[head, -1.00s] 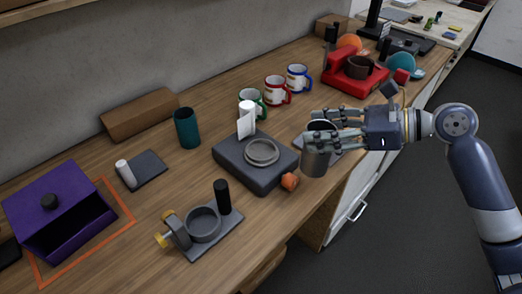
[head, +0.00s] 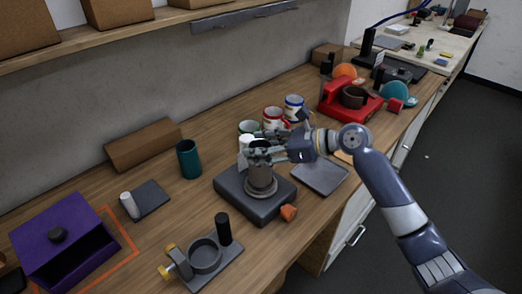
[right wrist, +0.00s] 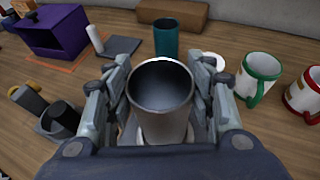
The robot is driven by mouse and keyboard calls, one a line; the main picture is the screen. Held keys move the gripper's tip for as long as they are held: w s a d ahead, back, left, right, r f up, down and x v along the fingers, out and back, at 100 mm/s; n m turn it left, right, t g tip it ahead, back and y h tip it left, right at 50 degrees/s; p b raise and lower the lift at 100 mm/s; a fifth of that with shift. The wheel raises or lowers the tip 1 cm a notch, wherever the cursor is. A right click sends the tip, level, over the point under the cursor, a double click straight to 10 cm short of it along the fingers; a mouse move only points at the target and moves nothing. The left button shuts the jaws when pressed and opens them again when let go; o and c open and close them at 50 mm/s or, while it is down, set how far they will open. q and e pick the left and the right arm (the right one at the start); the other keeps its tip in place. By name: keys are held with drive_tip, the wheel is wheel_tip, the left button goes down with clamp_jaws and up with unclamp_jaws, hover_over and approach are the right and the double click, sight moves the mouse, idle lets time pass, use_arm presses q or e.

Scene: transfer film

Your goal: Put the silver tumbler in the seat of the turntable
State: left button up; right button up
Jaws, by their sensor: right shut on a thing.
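The silver tumbler (head: 260,178) is upright in my right gripper (head: 262,152), whose fingers are shut around its upper part. In the right wrist view the tumbler (right wrist: 162,105) stands between the two fingers, its open mouth facing the camera. The turntable (head: 247,205) is a dark grey block with a round ring seat (head: 262,192) on top and an orange knob (head: 288,212) at its front right corner. The tumbler's base is at the ring; I cannot tell whether it rests fully in it. My left gripper is not in view.
Mugs (head: 274,118) stand behind the gripper, and a white cylinder (head: 245,142) is close behind the turntable. A teal cup (head: 188,158) stands to the left. A grey pad (head: 320,177) lies bare at the right. A ring stand (head: 205,256) is in front.

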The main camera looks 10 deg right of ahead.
drive_tip(key=shift+f, duration=0.9)
drive_tip(key=shift+f, duration=0.1)
drive_tip(key=o, duration=1.5)
drive_tip(key=shift+d, duration=0.1)
drive_tip(key=b+v, duration=0.2)
drive_tip(key=v, duration=1)
